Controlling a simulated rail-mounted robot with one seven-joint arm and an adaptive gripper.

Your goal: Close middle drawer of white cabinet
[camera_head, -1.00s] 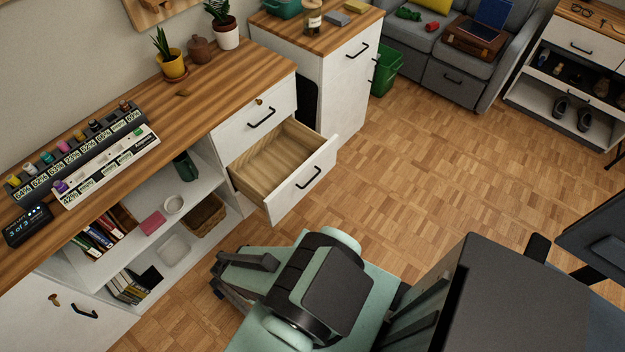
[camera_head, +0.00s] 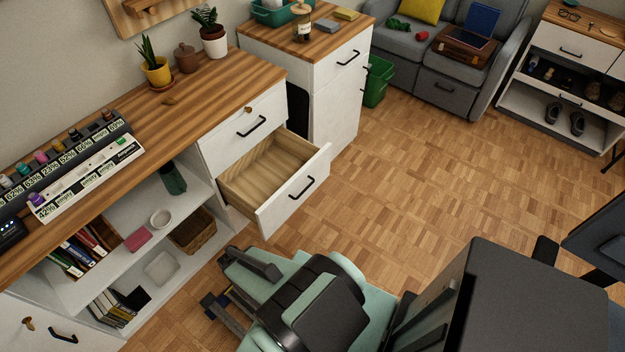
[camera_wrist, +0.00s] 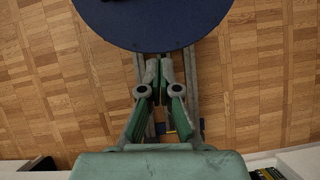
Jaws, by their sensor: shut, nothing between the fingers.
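The white cabinet (camera_head: 224,137) stands left of centre under a wooden top. Its middle drawer (camera_head: 295,192) is pulled well out, with an empty wooden inside and a black handle on its white front. The drawer above it (camera_head: 248,125) is shut. My gripper (camera_wrist: 160,67) shows in the wrist view with its green and grey fingers together, nothing between them, pointing toward a dark blue round surface. In the head view my arm is folded below the open drawer, apart from its front; the fingertips cannot be made out there.
Open shelves (camera_head: 150,215) with books, a basket and bowls lie left of the drawer. A second white cabinet (camera_head: 338,105) and a green bin (camera_head: 377,82) stand behind it. Parquet floor (camera_head: 410,180) is clear right of the drawer. A dark chair-like thing (camera_head: 597,225) is at the right edge.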

